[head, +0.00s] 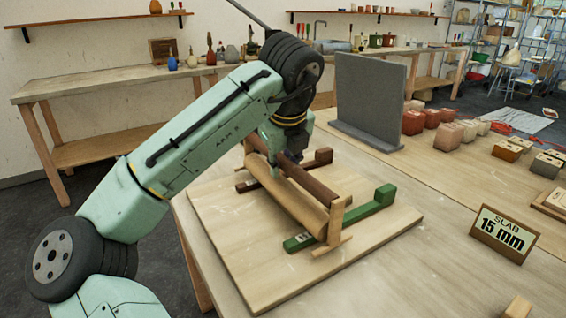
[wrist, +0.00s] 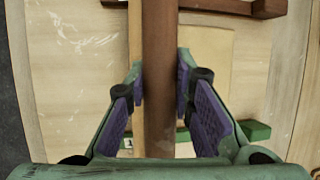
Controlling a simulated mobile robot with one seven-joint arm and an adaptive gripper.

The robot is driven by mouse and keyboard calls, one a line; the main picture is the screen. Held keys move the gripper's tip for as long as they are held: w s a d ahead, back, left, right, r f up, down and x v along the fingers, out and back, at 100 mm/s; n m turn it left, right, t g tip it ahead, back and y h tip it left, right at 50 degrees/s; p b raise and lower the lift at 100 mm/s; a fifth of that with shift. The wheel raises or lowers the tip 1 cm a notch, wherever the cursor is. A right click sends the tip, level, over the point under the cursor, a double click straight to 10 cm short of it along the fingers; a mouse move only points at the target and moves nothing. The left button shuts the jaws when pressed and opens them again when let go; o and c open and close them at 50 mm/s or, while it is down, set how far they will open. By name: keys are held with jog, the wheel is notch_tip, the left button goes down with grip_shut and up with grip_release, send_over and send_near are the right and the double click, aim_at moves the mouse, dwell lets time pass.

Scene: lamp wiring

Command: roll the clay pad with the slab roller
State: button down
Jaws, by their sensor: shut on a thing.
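The slab roller has a pale wooden cylinder (head: 285,200) and a dark brown bar (head: 312,186) along it, with a wooden end piece (head: 336,222). In the wrist view, my gripper (wrist: 160,78) has its purple pads on either side of the dark brown bar (wrist: 160,30), shut on it. The clay pad (wrist: 208,55) appears as a flat tan sheet right of the bar; the bar hides part of it. A green rail (head: 350,220) and a dark red-brown rail (head: 318,160) lie on the board (head: 240,245), under the roller's ends.
A sign (head: 503,233) reads "SLAB 15 mm" on the table at right. A grey upright panel (head: 370,100) stands behind the board. Several clay blocks (head: 450,136) sit at the back right. Bare table lies between the board and the sign.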

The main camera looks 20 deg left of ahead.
jog(key=shift+w+d+p, duration=0.9)
jog(key=shift+w, duration=0.25)
jog(key=shift+w+d+p, duration=0.85)
jog(key=shift+w+d, duration=0.05)
jog(key=shift+w, duration=0.2)
jog(key=shift+w+d+f+p, duration=0.2)
jog(key=shift+w+d+p, duration=0.15)
jog(key=shift+w, duration=0.2)
jog(key=shift+w+d+r+p, duration=0.1)
jog(key=shift+w+d+p, duration=0.75)
jog(key=shift+w, duration=0.05)
jog(key=shift+w+d, duration=0.35)
jog(key=shift+w, duration=0.15)
jog(key=shift+w+d+p, duration=0.55)
jog(key=shift+w+p, duration=0.15)
jog(key=shift+p, duration=0.2)
jog(key=shift+w+d+f+p, duration=0.3)
jog(key=shift+w+d, duration=0.15)
jog(key=shift+w, duration=0.15)
jog(key=shift+s+a, duration=0.1)
